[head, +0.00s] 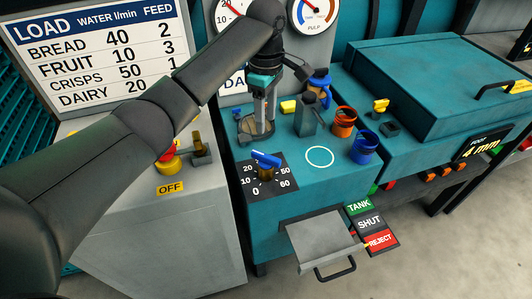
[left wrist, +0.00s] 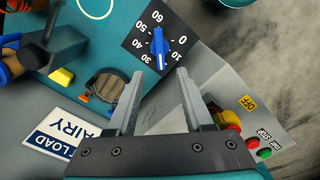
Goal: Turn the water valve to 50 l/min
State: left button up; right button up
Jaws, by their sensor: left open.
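The water valve is a blue handle (head: 265,159) on a black dial plate (head: 283,196) with white numbers, on the front left of the teal machine top. The left wrist view shows the handle (left wrist: 158,47) ahead of the fingertips, apart from them. I cannot read its setting surely. My left gripper (head: 262,112) points down behind the valve, near a round hatch. It is open and empty, and its two fingers (left wrist: 155,82) show in the left wrist view. My right gripper is not in view. A load chart (head: 99,50) stands at the back left.
A grey bottle-shaped part (head: 307,118), an orange ring holder (head: 344,121) and a blue one (head: 363,148) stand right of my gripper. A grey cabinet (head: 150,225) with a yellow-and-red knob is at left. A grey drawer (head: 318,240) sticks out in front.

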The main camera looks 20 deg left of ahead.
aim_at(266, 155)
pick_arm(q)
notch_tip(266, 155, down, 13)
jog(key=shift+r+b, duration=0.2)
jog(key=shift+b, duration=0.95)
grip_shut()
